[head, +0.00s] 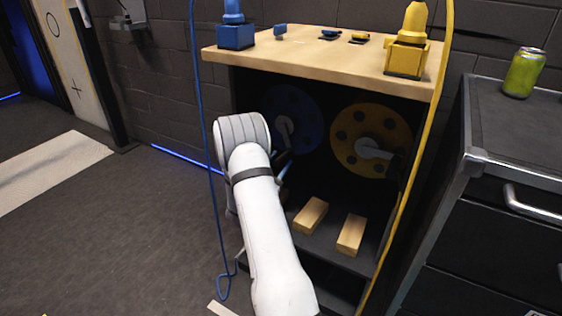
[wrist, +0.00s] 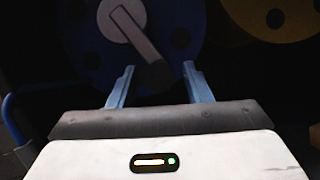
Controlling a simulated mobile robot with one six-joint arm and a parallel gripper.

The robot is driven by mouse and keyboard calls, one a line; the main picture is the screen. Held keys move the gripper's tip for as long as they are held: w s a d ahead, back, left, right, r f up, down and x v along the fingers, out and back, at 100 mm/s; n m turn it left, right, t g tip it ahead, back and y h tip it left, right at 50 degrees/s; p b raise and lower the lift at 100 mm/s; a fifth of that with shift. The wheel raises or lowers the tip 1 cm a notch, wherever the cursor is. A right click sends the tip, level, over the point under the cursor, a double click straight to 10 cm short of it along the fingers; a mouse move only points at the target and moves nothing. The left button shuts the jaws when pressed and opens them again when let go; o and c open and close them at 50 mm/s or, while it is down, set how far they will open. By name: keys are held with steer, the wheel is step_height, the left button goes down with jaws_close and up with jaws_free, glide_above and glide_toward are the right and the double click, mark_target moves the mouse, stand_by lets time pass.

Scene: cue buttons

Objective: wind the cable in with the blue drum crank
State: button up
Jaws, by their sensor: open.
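The blue drum (head: 312,122) sits inside the dark cabinet, partly hidden by my arm in the head view. It also fills the upper left of the wrist view (wrist: 75,20). Its grey crank (head: 284,128) shows in the wrist view (wrist: 136,32) as a bar slanting from a round end at upper left down to the right. My gripper (wrist: 157,70) is open, its blue fingers below the crank's round end, the bar's lower end showing between them; contact cannot be told. The blue cable (head: 206,140) hangs along the cabinet's left side, ending in a loop near the floor.
A yellow drum (head: 346,140) with its own crank is right of the blue one. A yellow cable (head: 416,160) runs down the right side. Two wooden blocks (head: 311,214) lie below. A grey drawer unit (head: 510,135) with a green can (head: 523,73) stands right.

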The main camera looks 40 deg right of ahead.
steer(key=shift+x, duration=0.9)
steer(key=shift+c, duration=0.5)
jaws_close()
